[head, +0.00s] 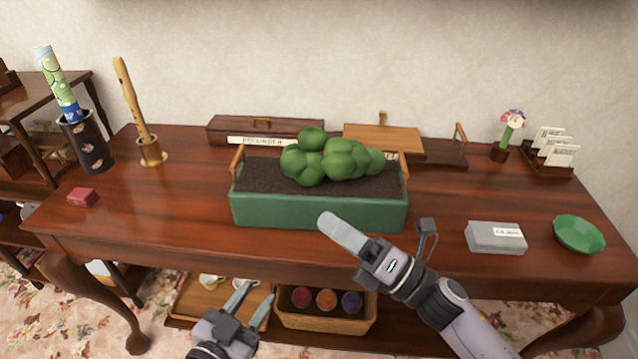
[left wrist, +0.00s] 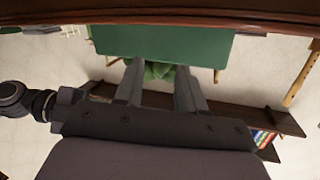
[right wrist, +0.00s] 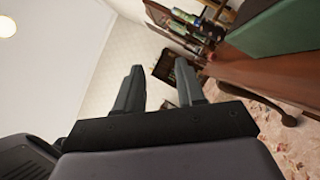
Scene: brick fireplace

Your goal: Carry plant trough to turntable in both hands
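The plant trough (head: 318,212) is a long green box with dark soil, a bushy green plant (head: 335,160) and a wooden handle at each short end. It stands upright at the middle of the table; its green side also shows in the left wrist view (left wrist: 165,42) and the right wrist view (right wrist: 285,28). My left gripper (head: 258,291) is open and empty, low in front of the table edge. My right gripper (head: 328,222) overlaps the trough's front in the head view; its fingers are apart and empty in the right wrist view (right wrist: 159,68). I cannot pick out a turntable.
The wooden table (head: 150,215) also holds a grey box (head: 490,238), green bowl (head: 579,235), red block (head: 82,197), recorder on a stand (head: 134,105) and dark vase (head: 86,145). Behind the trough are a nameplate box (head: 265,128) and wooden board (head: 383,138). A basket (head: 325,318) sits below.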

